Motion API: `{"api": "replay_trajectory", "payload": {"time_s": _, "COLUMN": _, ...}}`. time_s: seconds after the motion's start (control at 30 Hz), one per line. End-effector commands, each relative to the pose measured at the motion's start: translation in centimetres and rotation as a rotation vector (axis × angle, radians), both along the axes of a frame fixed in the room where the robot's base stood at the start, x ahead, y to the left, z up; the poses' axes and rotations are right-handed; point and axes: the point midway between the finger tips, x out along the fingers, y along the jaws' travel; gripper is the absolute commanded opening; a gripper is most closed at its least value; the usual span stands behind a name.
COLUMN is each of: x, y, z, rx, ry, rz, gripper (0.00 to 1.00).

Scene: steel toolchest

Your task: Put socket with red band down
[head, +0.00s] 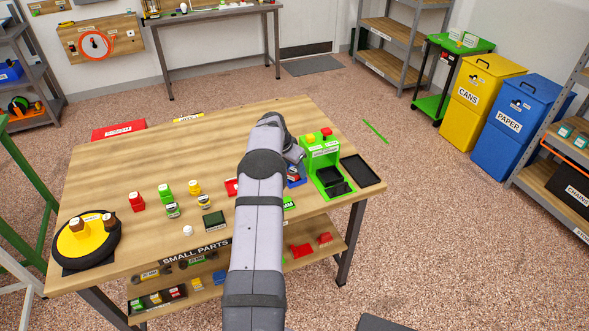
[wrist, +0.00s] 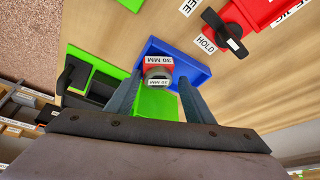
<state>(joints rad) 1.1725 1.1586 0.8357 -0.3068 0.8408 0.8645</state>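The socket with the red band (wrist: 158,66), marked 30 MM, shows end-on in the wrist view. It appears to be in or over a blue tray (wrist: 196,72). The fingers of my gripper (wrist: 160,78) stand on either side of it, spread apart, with a visible gap on the right. Whether the left finger touches it cannot be told. In the head view the blue tray (head: 298,181) shows beside my arm, left of the green machine. My arm hides most of the gripper and the socket there.
A green machine (head: 324,160) and a black tray (head: 360,171) stand right of the blue tray. A green item (wrist: 155,104) lies between the fingers' bases in the picture. A red box with a HOLD knob (wrist: 262,12) is close by. The table's back left is fairly clear.

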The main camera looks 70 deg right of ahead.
Motion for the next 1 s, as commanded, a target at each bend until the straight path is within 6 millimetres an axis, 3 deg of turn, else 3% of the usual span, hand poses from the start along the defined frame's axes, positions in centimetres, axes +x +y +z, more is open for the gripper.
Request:
{"api": "replay_trajectory", "payload": {"time_s": 0.03, "x": -1.0, "y": 1.3, "z": -2.7, "rx": 0.052, "ry": 0.017, "rz": -0.014, "gripper": 0.54}}
{"api": "replay_trajectory", "payload": {"time_s": 0.47, "x": -1.3, "y": 1.3, "z": -2.4, "rx": 0.052, "ry": 0.02, "rz": -0.016, "gripper": 0.54}}
{"api": "replay_trajectory", "payload": {"time_s": 0.77, "x": -1.1, "y": 1.6, "z": -0.2, "rx": 0.049, "ry": 0.02, "rz": -0.015, "gripper": 0.54}}
{"api": "replay_trajectory", "payload": {"time_s": 1.0, "x": -0.3, "y": 2.8, "z": 3.9, "rx": 0.04, "ry": 0.016, "rz": -0.009, "gripper": 0.54}}
